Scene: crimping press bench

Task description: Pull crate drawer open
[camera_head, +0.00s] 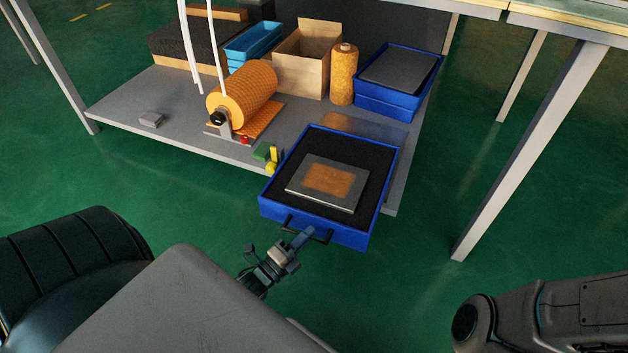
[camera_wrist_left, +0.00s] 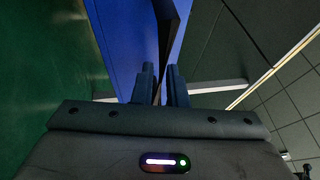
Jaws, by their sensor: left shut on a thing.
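The blue crate drawer (camera_head: 275,205) sits on the lower shelf, its front part sticking out past the shelf's front edge. A flat grey plate with a brown square (camera_head: 328,180) lies on the dark lining inside it. A dark bar handle (camera_head: 288,225) is on the crate's front wall. My left gripper (camera_head: 302,238) is at this handle and is shut on it. In the left wrist view the two fingers (camera_wrist_left: 160,85) stand on either side of the dark handle (camera_wrist_left: 167,35), with the blue crate wall (camera_wrist_left: 120,40) beyond. My right gripper is not in view.
The grey shelf (camera_head: 175,120) holds an orange spool (camera_head: 245,92), a cardboard box (camera_head: 305,62), a yellow-brown roll (camera_head: 343,75) and another blue crate (camera_head: 385,105). Small green and yellow pieces (camera_head: 265,155) lie left of the drawer. A table leg (camera_head: 525,145) stands at right. Green floor is open in front.

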